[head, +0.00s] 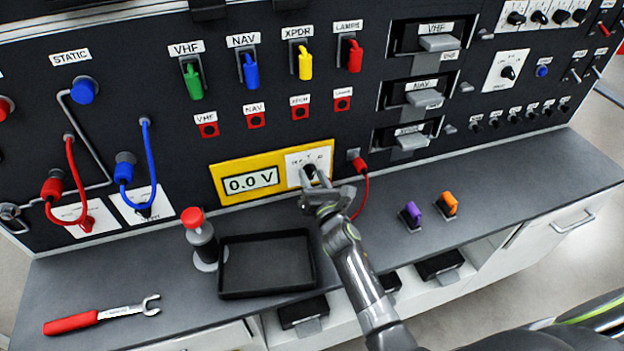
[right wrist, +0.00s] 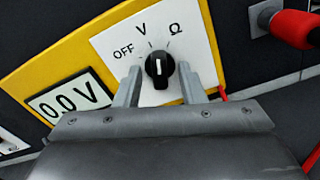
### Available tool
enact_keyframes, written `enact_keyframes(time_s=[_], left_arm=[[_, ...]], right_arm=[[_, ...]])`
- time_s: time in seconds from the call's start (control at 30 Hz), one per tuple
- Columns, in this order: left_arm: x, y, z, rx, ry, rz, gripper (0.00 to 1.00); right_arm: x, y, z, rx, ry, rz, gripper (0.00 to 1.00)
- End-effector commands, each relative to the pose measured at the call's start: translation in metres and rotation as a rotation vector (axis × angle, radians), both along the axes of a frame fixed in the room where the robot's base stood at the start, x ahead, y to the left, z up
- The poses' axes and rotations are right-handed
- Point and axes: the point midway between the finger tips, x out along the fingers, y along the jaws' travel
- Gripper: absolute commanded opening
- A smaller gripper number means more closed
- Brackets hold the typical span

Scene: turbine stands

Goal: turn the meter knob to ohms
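The meter (head: 228,192) is a yellow panel with a display (head: 251,181) reading 0.0 V. Its black knob (right wrist: 160,68) sits on a white plate (right wrist: 198,50) marked OFF, V and Ω; in the head view the knob (head: 309,171) is partly hidden by my gripper. The knob's white line points roughly straight up in the right wrist view, between the V and Ω labels. My right gripper (right wrist: 160,76) has its fingers apart, one on each side of the knob, with small gaps visible; it also shows in the head view (head: 322,190). My left gripper is out of view.
A red plug (head: 359,163) with a cable is right of the meter. A black tray (head: 266,264), a red-topped cylinder (head: 199,240) and a red-handled wrench (head: 100,315) are on the bench. Purple (head: 411,215) and orange (head: 447,204) parts stand to the right.

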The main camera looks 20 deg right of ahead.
Motion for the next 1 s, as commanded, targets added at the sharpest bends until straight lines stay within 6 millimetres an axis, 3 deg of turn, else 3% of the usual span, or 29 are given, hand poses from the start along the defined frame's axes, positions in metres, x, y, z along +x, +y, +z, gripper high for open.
enact_keyframes(time_s=[0.2,0.7,1.0], left_arm=[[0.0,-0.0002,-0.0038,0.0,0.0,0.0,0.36],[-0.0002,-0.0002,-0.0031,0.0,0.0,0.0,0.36],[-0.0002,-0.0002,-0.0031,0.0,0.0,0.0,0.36]], right_arm=[[0.0085,-0.0002,-0.0002,0.0,0.0,-0.001,0.36],[0.0085,0.0003,0.0003,0.0,0.0,-0.001,0.36],[0.0085,0.0004,0.0003,0.001,0.0,-0.001,0.0]])
